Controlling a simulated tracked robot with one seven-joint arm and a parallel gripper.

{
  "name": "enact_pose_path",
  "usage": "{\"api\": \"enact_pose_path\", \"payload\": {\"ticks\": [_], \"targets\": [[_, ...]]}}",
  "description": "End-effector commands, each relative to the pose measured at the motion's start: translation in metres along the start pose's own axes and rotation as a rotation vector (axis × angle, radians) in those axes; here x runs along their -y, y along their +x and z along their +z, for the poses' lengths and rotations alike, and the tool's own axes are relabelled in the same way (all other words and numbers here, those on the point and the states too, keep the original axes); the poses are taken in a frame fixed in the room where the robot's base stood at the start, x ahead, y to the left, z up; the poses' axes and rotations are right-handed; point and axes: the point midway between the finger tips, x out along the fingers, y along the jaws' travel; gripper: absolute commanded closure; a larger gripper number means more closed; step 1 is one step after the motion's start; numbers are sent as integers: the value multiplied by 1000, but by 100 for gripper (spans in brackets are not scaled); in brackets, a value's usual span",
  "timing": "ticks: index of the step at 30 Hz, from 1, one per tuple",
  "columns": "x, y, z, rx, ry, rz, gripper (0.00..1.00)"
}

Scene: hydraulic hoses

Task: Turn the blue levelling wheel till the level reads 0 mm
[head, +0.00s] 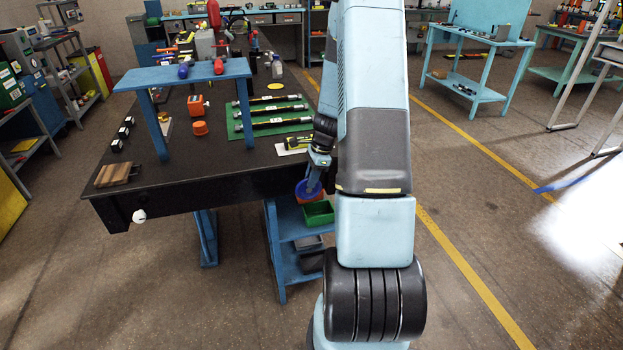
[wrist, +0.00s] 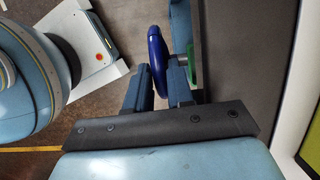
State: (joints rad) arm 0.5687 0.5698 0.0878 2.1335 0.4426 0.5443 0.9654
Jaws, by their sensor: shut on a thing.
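The blue levelling wheel (head: 303,192) shows at the front edge of the dark bench, partly covered by my gripper (head: 311,186). In the wrist view the blue wheel (wrist: 157,52) is seen nearly edge-on, with a light metal shaft to its right. My gripper (wrist: 160,82) is shut on the wheel's rim, one finger on each side.
A green bin (head: 318,213) and a red bin sit on a blue shelf just below the wheel. The bench top (head: 230,165) holds several hoses on a green mat (head: 270,121). A blue raised stand (head: 185,75) is further left.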

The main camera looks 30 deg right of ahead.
Motion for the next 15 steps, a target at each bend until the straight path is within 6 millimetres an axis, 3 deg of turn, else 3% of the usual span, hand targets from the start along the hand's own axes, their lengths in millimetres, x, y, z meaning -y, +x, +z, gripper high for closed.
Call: {"api": "enact_pose_path", "payload": {"ticks": [11, 15], "targets": [[0, -2, 0, -1, 1, -1, 72], [1, -14, 0, -3, 0, -4, 72]]}}
